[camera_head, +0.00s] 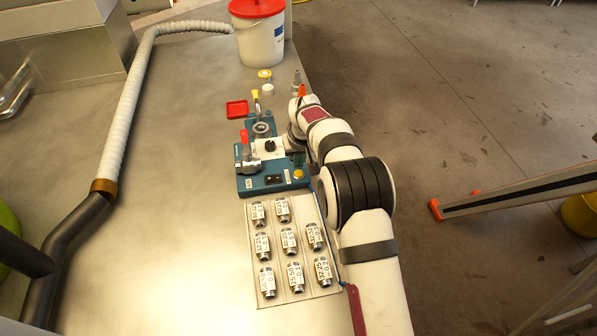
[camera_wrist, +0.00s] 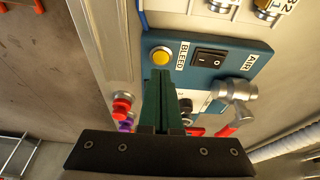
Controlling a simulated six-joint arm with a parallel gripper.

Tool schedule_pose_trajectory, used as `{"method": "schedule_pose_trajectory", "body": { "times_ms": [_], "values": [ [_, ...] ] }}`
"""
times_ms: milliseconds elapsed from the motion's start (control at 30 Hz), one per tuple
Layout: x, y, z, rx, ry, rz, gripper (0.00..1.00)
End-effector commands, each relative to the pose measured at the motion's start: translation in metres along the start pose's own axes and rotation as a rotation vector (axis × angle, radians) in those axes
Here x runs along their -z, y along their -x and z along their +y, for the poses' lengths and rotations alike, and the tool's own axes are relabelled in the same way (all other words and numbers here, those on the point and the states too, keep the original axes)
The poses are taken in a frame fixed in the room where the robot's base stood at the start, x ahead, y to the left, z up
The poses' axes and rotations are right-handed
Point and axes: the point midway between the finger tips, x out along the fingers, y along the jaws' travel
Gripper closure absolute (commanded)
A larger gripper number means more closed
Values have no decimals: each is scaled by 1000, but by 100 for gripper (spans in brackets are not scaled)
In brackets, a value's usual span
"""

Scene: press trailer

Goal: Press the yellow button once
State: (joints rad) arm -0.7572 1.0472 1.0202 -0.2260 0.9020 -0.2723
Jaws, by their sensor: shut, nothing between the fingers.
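The yellow button (camera_head: 298,174) sits at the front right corner of a teal device (camera_head: 245,184). In the wrist view the yellow button (camera_wrist: 161,56) is round with a metal ring, beside a "BLEED" label. My gripper (camera_wrist: 161,74) is shut and empty, with its dark green fingers together. In the wrist view the fingertips appear just below the button; I cannot tell the gap in depth. In the head view my gripper (camera_head: 298,158) shows as a small dark green piece just behind the button, partly hidden by my arm.
A black rocker switch (camera_wrist: 209,58) is next to the button, and a metal valve (camera_wrist: 236,90) with a red handle is close by. A rack (camera_head: 265,235) of labelled fittings lies in front of the device.

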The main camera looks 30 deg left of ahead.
Motion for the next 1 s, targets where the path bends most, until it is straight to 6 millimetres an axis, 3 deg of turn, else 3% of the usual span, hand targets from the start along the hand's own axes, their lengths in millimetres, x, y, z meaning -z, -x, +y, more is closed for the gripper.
{"method": "schedule_pose_trajectory", "body": {
  "times_ms": [600, 1000],
  "values": [
    [25, 79, 0, 0, 0, 1, 100],
    [25, 82, 0, 0, 0, -1, 100]
  ]
}}
